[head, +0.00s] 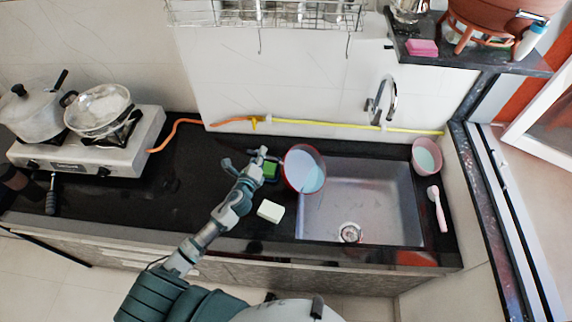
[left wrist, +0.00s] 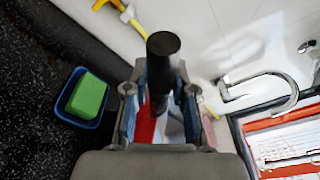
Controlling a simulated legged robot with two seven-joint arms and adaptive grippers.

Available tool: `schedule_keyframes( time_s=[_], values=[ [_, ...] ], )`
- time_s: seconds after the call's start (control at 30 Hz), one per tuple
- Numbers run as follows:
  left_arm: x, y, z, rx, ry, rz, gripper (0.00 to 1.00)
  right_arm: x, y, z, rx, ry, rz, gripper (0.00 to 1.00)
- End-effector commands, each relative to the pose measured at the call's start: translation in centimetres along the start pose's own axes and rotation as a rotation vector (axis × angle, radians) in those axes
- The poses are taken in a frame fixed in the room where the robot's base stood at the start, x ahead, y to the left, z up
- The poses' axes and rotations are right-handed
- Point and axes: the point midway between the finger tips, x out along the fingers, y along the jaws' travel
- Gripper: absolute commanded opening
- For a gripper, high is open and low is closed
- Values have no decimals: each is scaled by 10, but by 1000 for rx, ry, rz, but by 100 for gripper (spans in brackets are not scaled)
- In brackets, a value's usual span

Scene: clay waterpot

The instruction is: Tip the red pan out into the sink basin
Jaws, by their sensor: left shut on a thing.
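The red pan (head: 288,172) is tilted steeply at the left edge of the sink basin (head: 385,205), its pale inside facing right and towards the head camera. I cannot make out any loose contents in it. My left gripper (head: 262,156) is at the pan's left side. In the left wrist view the fingers of this gripper (left wrist: 158,95) are shut on the pan's black handle (left wrist: 163,48), and part of the red pan (left wrist: 146,124) shows between them. The basin's drain (head: 350,232) is uncovered. My right gripper is not in view.
A green sponge (left wrist: 87,96) lies in a blue tray (left wrist: 68,112) beside the gripper. A white block (head: 270,210) lies left of the basin. The tap (head: 385,98) stands behind it; a pink bowl (head: 426,156) and a brush (head: 437,208) are at right. A stove (head: 85,150) is far left.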

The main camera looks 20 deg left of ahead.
Motion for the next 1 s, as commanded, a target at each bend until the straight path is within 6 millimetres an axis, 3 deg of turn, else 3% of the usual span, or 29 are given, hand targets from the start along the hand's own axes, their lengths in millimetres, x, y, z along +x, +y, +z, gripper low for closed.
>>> schedule_keyframes(
  time_s=[0.5, 1.0],
  values=[
    [-5, -23, -2, 82, -22, -16, 0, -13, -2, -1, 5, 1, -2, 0],
    [-6, -26, -3, 95, -25, -18, 0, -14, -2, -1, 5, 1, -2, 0]
  ],
)
